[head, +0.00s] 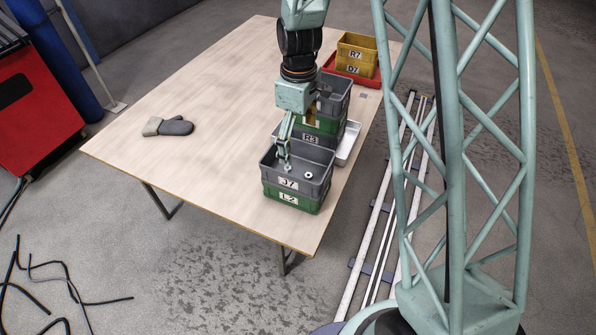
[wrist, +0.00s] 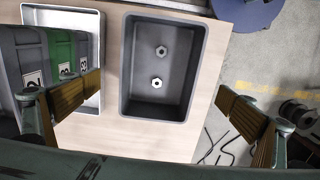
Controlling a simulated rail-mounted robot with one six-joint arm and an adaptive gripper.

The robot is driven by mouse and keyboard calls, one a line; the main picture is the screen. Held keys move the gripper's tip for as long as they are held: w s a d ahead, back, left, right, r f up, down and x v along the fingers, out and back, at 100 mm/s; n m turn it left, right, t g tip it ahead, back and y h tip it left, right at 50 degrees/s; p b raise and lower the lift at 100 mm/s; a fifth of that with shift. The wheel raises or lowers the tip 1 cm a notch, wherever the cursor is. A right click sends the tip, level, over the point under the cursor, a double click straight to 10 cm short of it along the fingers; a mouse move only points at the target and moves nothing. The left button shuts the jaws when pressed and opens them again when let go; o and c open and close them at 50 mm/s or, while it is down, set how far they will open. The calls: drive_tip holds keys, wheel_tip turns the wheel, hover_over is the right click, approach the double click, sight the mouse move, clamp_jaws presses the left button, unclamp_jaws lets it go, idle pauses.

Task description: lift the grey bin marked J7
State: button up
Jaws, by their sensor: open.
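The grey bin marked J7 (head: 288,182) sits on a green bin marked L2 (head: 293,200) near the table's front right corner. In the wrist view, the J7 bin (wrist: 128,85) is seen from above, with two nut-like metal pieces (wrist: 158,66) on its floor. My gripper (head: 285,155) is over the left part of this bin in the head view, and I cannot tell whether it touches it. In the wrist view my gripper (wrist: 158,90) is open and empty, its two fingers wide apart on either side of the bin.
A taller stack of grey and green bins, one marked R3 (head: 311,139), stands close behind J7 on a pale tray (head: 350,143). Yellow bins marked R7 and D7 (head: 356,55) stand in a red tray farther back. Gloves (head: 168,126) lie left; the table between is clear.

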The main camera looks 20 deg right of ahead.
approach(298, 174)
drive_tip(key=shift+s+f+b, duration=0.1)
drive_tip(key=shift+s+b, duration=0.05)
drive_tip(key=shift+b, duration=0.2)
drive_tip(key=shift+f, duration=0.85)
drive_tip(key=shift+w+f+b, duration=0.2)
drive_tip(key=shift+f+b, duration=0.25)
drive_tip(key=shift+f, duration=2.15)
drive_tip(key=c, duration=0.8)
